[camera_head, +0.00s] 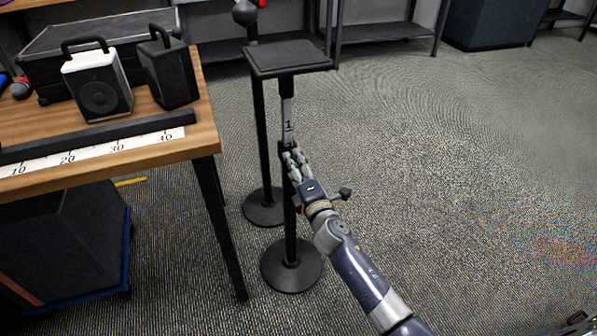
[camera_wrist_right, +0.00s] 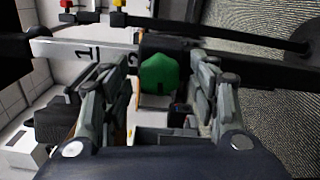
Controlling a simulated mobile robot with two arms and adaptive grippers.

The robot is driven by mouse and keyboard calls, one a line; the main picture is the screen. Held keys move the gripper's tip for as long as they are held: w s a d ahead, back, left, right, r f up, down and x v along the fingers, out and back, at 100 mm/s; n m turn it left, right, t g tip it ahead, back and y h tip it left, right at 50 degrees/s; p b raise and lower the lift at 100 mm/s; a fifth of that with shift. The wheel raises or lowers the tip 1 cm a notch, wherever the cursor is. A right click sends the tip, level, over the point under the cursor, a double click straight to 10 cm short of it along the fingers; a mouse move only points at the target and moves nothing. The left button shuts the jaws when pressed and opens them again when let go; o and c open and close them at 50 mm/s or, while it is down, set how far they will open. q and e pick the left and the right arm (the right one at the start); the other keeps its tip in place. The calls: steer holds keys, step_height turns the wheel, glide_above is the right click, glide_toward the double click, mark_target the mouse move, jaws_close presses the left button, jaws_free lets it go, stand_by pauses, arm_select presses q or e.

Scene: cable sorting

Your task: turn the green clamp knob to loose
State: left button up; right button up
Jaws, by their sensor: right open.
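The green clamp knob (camera_wrist_right: 165,74) shows in the right wrist view, on a dark clamp block around the stand's pole. In the head view I cannot make out the knob behind my gripper. My right gripper (camera_head: 289,156) is at the pole, just below the numbered light strip (camera_head: 288,122). In the right wrist view its open fingers (camera_wrist_right: 163,66) stand on either side of the knob, with visible gaps. The stand carries a flat black top plate (camera_head: 288,58). My left gripper is not in view.
A second stand's round base (camera_head: 264,208) is close behind the first stand's base (camera_head: 291,266). A wooden table (camera_head: 180,150) with a ruler strip (camera_head: 90,156), a white speaker (camera_head: 97,88) and a black speaker (camera_head: 170,72) is at left.

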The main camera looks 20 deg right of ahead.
steer(key=s, duration=1.2)
steer(key=shift+d, duration=0.2)
